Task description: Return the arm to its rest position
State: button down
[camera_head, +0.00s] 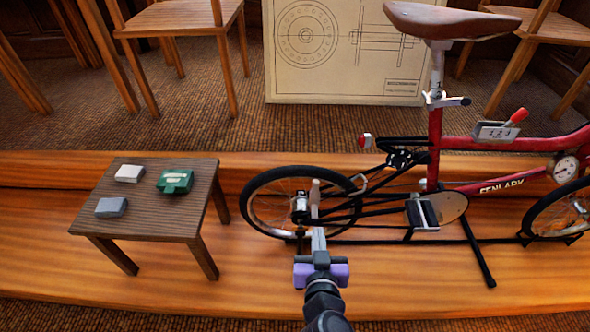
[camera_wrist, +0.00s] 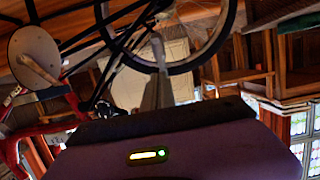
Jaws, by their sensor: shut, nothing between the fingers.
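My gripper (camera_head: 316,190) has a purple body and slim grey fingers, which are shut with nothing between them. In the head view it is in front of the rear wheel of a red bicycle (camera_head: 463,144), and its fingers overlap the hub area. I cannot tell whether they touch the bicycle. In the wrist view the closed fingers (camera_wrist: 157,45) point up the picture, across the wheel (camera_wrist: 190,66). My dark arm runs down to the bottom edge of the head view.
A small wooden table (camera_head: 150,222) at left holds a green object (camera_head: 175,181), a white block (camera_head: 130,173) and a grey block (camera_head: 111,207). The bicycle stands on a wooden platform (camera_head: 250,285). A drawing board (camera_head: 340,75) and chairs (camera_head: 180,18) are behind. Platform between table and gripper is clear.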

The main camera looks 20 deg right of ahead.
jog(key=s+a+r+n+t+y, duration=0.2)
jog(key=s+a+r+n+y, duration=0.3)
jog(key=s+n+y, duration=0.15)
jog(key=s+d+r+m+h, duration=0.1)
jog(key=s+d+r, duration=0.15)
jog(key=s, duration=0.65)
jog(key=s+d+r+m, duration=0.1)
jog(key=s+d+r, duration=0.15)
jog(key=s, duration=0.55)
jog(key=s+d+r+m+h, duration=0.1)
jog(key=s+d+r, duration=0.15)
jog(key=s, duration=0.65)
notch_tip(320, 180, up, 12)
jog(key=g+p, duration=0.1)
jog(key=p, duration=1.2)
jog(key=shift+s+d+r, duration=0.15)
jog(key=shift+s+d, duration=0.1)
jog(key=shift+s, duration=0.05)
